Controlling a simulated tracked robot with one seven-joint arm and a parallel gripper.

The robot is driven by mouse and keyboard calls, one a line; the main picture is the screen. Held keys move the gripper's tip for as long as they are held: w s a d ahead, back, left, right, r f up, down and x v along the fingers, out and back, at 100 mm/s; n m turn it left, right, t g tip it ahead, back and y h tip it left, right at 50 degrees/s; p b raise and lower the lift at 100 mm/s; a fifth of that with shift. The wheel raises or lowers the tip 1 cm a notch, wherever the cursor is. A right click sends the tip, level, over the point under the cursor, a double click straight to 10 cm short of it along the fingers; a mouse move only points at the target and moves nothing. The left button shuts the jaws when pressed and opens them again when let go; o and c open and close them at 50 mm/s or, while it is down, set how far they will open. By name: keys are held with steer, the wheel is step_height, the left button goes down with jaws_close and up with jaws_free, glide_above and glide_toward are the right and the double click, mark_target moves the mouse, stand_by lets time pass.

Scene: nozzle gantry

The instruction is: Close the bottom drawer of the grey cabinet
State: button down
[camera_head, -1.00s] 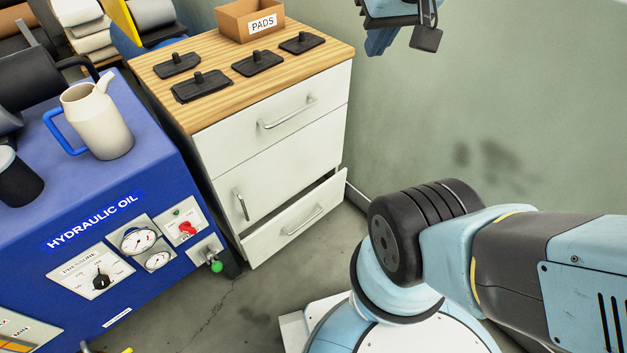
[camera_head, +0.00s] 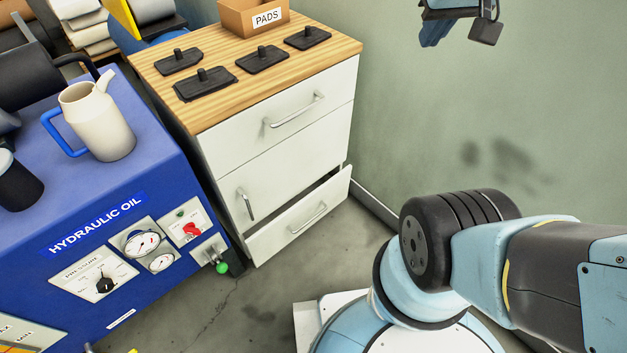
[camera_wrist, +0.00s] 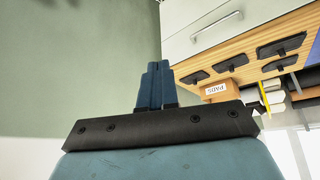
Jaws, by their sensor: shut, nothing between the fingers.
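The cabinet (camera_head: 290,146) has pale grey-white fronts and a wooden top, and stands in the middle of the head view. Its bottom drawer (camera_head: 300,222) sticks out a little, with a dark gap above its front and a bar handle (camera_head: 308,218) on it. The drawer above and the door between look closed. My gripper (camera_head: 437,30) is partly cut off at the top of the head view, right of the cabinet and high above the drawer. In the wrist view my gripper (camera_wrist: 156,85) has its blue fingers together and empty. The wrist view shows the cabinet upside down; its bottom drawer is out of that view.
A blue hydraulic oil unit (camera_head: 60,215) with a cream jug (camera_head: 98,120) stands left of the cabinet. Black pads (camera_head: 205,84) and a PADS box (camera_head: 240,18) are on the wooden top. A green wall (camera_head: 500,110) is at right. Floor (camera_head: 270,300) before the drawer is clear.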

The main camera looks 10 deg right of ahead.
steer(key=w+d+f+n+h, duration=0.1)
steer(key=w+d+f+n, duration=0.15)
steer(key=w, duration=0.45)
steer(key=w+d+f+n, duration=0.15)
steer(key=w+f, duration=0.25)
steer(key=w, duration=0.4)
steer(key=w+d+f+n+h, duration=0.1)
steer(key=w+f+n, duration=0.15)
steer(key=w, duration=0.45)
steer(key=w+f+n+y, duration=0.1)
steer(key=w+f+n, duration=0.2)
steer(key=w+f, duration=0.5)
steer(key=w+f+n+y, duration=0.1)
steer(key=w+f+n, duration=0.3)
steer(key=f, duration=0.9)
step_height(320, 180, down, 23)
steer(key=w+a+n+g+y, duration=0.1)
steer(key=a+n+y, duration=0.2)
steer(key=n, duration=0.2)
steer(key=s+a+f+n+g+y, duration=0.1)
steer(key=s+f, duration=0.1)
steer(key=f, duration=0.4)
steer(key=s+a+f+n+y, duration=0.1)
steer(key=s+a+f+n, duration=0.15)
steer(key=f, duration=0.35)
steer(key=n+g+y, duration=0.1)
steer(key=y, duration=0.1)
glide_toward(310, 201)
steer(key=shift+x, duration=2.25)
